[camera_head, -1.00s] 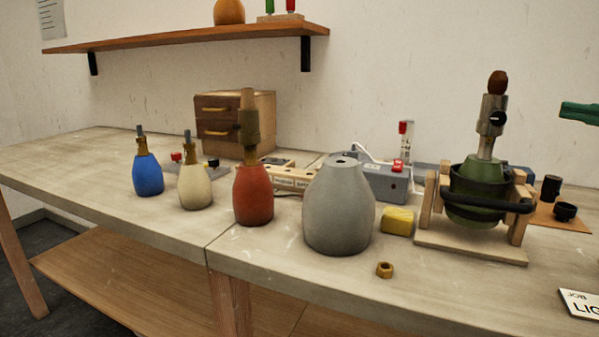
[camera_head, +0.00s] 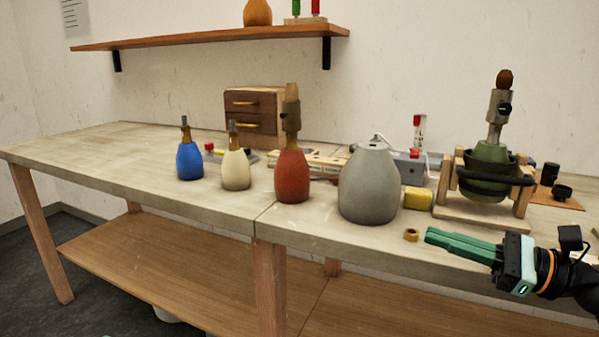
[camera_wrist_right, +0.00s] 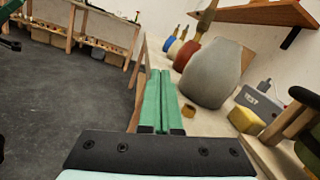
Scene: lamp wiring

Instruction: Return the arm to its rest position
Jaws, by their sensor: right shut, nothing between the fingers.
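My right gripper (camera_head: 428,236) comes in from the right in the head view, over the front edge of the workbench (camera_head: 225,211). Its green fingers are shut with nothing between them. In the right wrist view the two fingers (camera_wrist_right: 161,75) lie side by side. A small brass nut (camera_head: 411,235) sits on the bench just left of the fingertips, apart from them as far as I can tell. A grey lamp body (camera_head: 367,188) stands behind the nut.
A green lamp (camera_head: 490,180) sits in a wooden cradle (camera_head: 470,218) at right, beside a yellow block (camera_head: 418,199). Red (camera_head: 292,178), cream (camera_head: 236,171) and blue (camera_head: 190,161) lamps stand leftward. A shelf (camera_head: 210,39) hangs above. The floor in front is clear.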

